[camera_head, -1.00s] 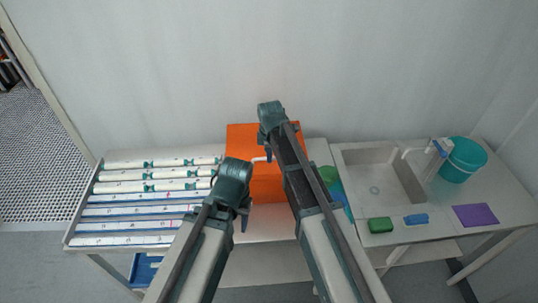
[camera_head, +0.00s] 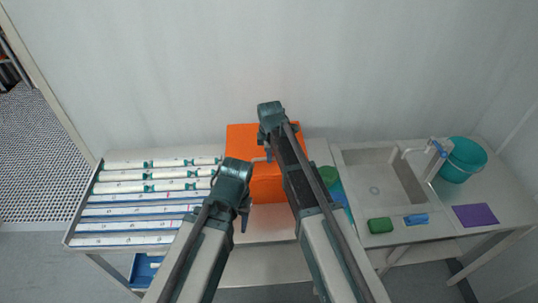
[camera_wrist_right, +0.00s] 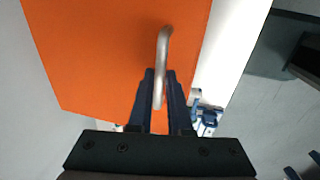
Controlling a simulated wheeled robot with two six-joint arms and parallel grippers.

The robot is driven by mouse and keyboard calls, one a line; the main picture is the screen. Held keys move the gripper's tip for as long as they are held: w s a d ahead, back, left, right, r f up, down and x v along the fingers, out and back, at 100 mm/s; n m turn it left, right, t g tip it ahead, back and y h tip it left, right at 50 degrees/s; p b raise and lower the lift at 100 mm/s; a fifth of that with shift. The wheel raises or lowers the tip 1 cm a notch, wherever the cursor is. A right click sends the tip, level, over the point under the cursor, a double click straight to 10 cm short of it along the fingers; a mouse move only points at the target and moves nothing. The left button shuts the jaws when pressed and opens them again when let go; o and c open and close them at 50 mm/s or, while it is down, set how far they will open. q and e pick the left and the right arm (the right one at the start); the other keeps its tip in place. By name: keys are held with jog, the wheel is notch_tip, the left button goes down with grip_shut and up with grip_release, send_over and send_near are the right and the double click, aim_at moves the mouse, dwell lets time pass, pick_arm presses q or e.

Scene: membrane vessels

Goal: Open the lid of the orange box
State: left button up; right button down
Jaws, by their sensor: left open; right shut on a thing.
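The orange box (camera_head: 268,187) stands on the table against the wall, partly hidden behind my right arm. Its orange face fills much of the right wrist view (camera_wrist_right: 100,55), with a pale grey bar handle (camera_wrist_right: 164,45) on it. My right gripper (camera_wrist_right: 160,92) is shut on this handle, one dark finger on each side. In the head view my right gripper (camera_head: 269,156) is at the box, mostly hidden by its own wrist. My left gripper (camera_head: 244,222) is open and empty, in front of the box's left side. I see no clear gap at the lid.
A rack of white tubes (camera_head: 150,205) lies left of the box. On the right are a sink (camera_head: 375,185), a green sponge (camera_head: 380,225), a blue item (camera_head: 416,219), a purple cloth (camera_head: 475,215) and a teal bucket (camera_head: 462,160). Green and blue items stand close right of the box.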

dwell(0.3)
jog(key=w+r+g+p, duration=0.5)
jog(key=w+r+p, duration=0.4)
jog(key=r+p, duration=0.4)
jog(key=shift+w+r+g, duration=0.15)
jog(key=shift+r+g, duration=0.15)
jog(key=shift+r, duration=0.1)
jog(key=c, duration=1.3)
grip_release()
jog(key=o, duration=0.5)
jog(key=shift+w+f, duration=0.15)
jog(key=shift+c, duration=0.2)
